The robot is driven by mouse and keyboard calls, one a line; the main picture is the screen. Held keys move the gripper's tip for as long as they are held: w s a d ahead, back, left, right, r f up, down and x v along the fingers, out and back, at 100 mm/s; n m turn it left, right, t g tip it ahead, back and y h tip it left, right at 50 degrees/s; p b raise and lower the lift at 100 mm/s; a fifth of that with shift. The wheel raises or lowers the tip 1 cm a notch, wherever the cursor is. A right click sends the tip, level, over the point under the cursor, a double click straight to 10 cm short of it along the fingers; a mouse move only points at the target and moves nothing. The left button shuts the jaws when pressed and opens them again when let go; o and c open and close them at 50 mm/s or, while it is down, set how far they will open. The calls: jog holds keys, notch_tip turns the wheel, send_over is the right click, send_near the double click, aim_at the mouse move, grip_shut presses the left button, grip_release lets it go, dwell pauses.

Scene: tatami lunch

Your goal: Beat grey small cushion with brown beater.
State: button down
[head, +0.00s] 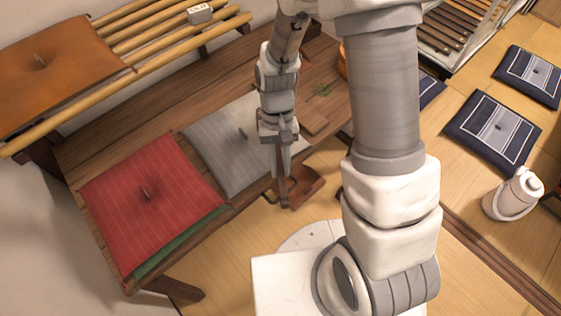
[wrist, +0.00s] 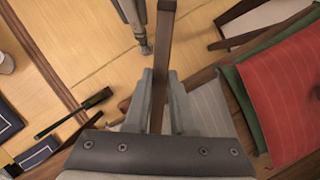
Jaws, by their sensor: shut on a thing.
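The grey small cushion (head: 222,150) is striped and lies on the wooden bench, beside the red cushion; my arm hides its right part. A strip of it shows past my fingers in the wrist view (wrist: 208,108). My gripper (head: 281,150) is at the cushion's right front edge and is shut on the brown beater (head: 302,188). The beater's brown handle (wrist: 164,45) runs between my two fingers in the wrist view. The beater's lower end hangs near the bench's front edge; I cannot tell whether it touches the cushion.
A red cushion (head: 140,200) lies over a green one (head: 185,246) at the bench's left end. An orange cushion (head: 50,65) lies on bamboo slats. Navy cushions (head: 478,145) and a white jug-like object (head: 512,197) are on the tatami at right.

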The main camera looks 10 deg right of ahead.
aim_at(280, 165)
jog(key=f, duration=0.1)
jog(key=f+b, duration=0.1)
jog(key=f, duration=0.1)
jog(key=shift+w+g, duration=0.2)
jog(key=shift+g, duration=0.1)
jog(key=shift+w, duration=0.1)
jog(key=r+p, duration=0.2)
jog(key=r, duration=0.1)
jog(key=s+r+t+p, duration=0.1)
jog(key=r, duration=0.1)
jog(key=r+t+p, duration=0.1)
jog(key=r+p, duration=0.1)
jog(key=r, duration=0.1)
jog(key=shift+s+r+p, duration=0.25)
jog(key=shift+r+p, duration=0.1)
jog(key=shift+f, duration=0.1)
